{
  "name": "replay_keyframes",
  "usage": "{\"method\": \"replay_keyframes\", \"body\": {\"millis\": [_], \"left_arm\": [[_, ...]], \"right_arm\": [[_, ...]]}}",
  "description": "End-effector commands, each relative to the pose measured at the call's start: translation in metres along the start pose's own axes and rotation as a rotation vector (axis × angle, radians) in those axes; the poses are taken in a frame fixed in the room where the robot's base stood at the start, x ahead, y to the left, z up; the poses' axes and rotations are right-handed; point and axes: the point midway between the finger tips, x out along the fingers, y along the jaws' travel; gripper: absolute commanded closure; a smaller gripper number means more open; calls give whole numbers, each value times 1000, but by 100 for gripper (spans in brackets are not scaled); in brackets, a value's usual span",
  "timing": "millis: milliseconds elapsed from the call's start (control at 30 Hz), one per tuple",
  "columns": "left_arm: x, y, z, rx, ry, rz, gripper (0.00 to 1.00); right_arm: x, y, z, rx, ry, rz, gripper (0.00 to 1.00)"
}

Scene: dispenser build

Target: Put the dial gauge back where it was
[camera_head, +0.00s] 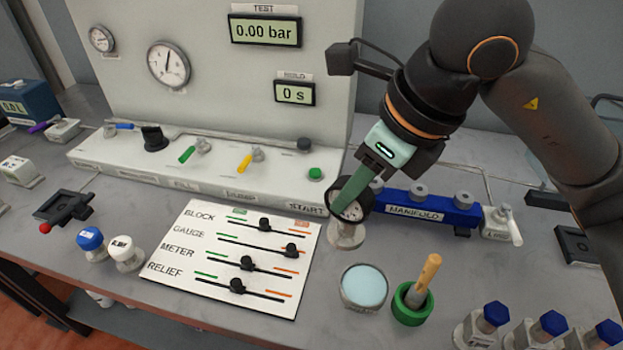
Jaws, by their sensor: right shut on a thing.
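The dial gauge (353,211) is a small round gauge with a black rim and a pale face. My right gripper (352,203) reaches down from the upper right and is shut on it, its green fingers covering part of the face. A pale metal base (346,236) shows directly below the gauge. I cannot tell whether the gauge touches this base or is just above it. My left gripper is not in view.
The blue manifold (425,208) is right of the gauge. The slider board (235,258) lies to the left. In front are a light-blue-topped dish (364,286), a green cup with a wooden-handled tool (412,303), and several blue-capped fittings (548,328). The test panel (225,85) stands behind.

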Motion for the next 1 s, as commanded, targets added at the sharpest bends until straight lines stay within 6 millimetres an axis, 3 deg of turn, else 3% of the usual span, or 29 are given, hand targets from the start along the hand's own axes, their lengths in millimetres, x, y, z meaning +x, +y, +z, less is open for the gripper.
{"method": "replay_keyframes", "body": {"millis": [233, 333, 700, 800, 1000], "left_arm": [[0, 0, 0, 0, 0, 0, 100], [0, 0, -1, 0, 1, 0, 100], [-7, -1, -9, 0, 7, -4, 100], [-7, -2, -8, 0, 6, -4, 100], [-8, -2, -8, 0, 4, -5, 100]], "right_arm": [[-2, 0, 2, 29, -2, -13, 100], [2, -8, -1, 33, 1, -10, 100], [34, -94, -24, 37, 3, -11, 100], [54, -108, -34, 33, 5, -10, 100], [74, -128, -43, 29, 1, -11, 100]]}}
